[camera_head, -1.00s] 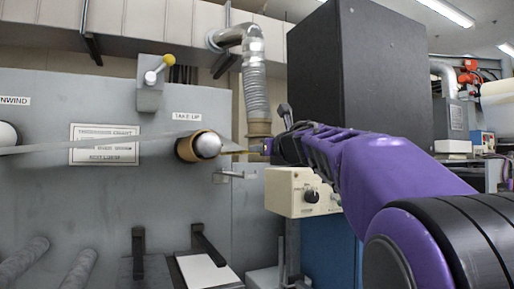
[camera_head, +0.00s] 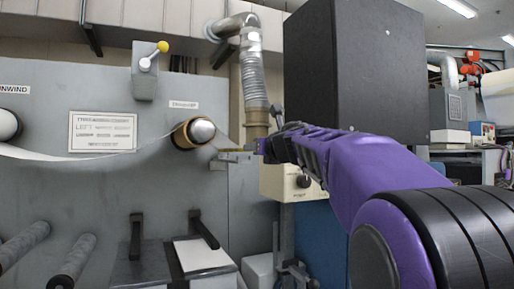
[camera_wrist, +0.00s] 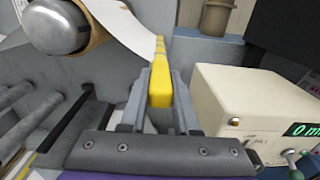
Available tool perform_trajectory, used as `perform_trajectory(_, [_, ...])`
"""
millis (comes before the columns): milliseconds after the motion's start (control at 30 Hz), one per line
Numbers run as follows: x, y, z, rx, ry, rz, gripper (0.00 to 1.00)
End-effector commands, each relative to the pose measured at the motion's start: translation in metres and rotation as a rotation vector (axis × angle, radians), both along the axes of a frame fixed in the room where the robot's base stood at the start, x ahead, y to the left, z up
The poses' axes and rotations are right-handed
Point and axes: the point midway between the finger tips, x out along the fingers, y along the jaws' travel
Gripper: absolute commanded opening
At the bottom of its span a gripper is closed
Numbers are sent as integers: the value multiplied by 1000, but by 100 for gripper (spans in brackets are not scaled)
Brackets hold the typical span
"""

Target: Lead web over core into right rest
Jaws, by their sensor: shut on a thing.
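The white web (camera_head: 95,155) comes from the left, sags, and passes over the brown core (camera_head: 181,134) on its silver hub (camera_head: 203,131). From the core it runs down to the right to my gripper (camera_head: 259,147). In the wrist view, my gripper (camera_wrist: 160,78) is shut on a yellow tab (camera_wrist: 160,92) at the end of the web (camera_wrist: 122,24). The core (camera_wrist: 100,35) shows at upper left there. A grey bracket (camera_head: 236,157), seemingly the right rest, sticks out just below and left of my gripper; whether the tab touches it I cannot tell.
A cream control box (camera_head: 285,183) stands close by on the right, also in the wrist view (camera_wrist: 245,105). A large black box (camera_head: 350,80) rises behind my arm. Dark bars (camera_head: 204,229) and grey rollers (camera_head: 72,260) project below the core. A yellow-knobbed lever (camera_head: 162,47) sits above.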

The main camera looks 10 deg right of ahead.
Motion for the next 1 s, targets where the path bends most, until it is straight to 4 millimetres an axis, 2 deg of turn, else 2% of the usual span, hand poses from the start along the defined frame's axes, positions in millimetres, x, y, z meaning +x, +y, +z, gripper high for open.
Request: perform_trajectory(1000, [-5, -1, -7, 0, 0, 0, 0])
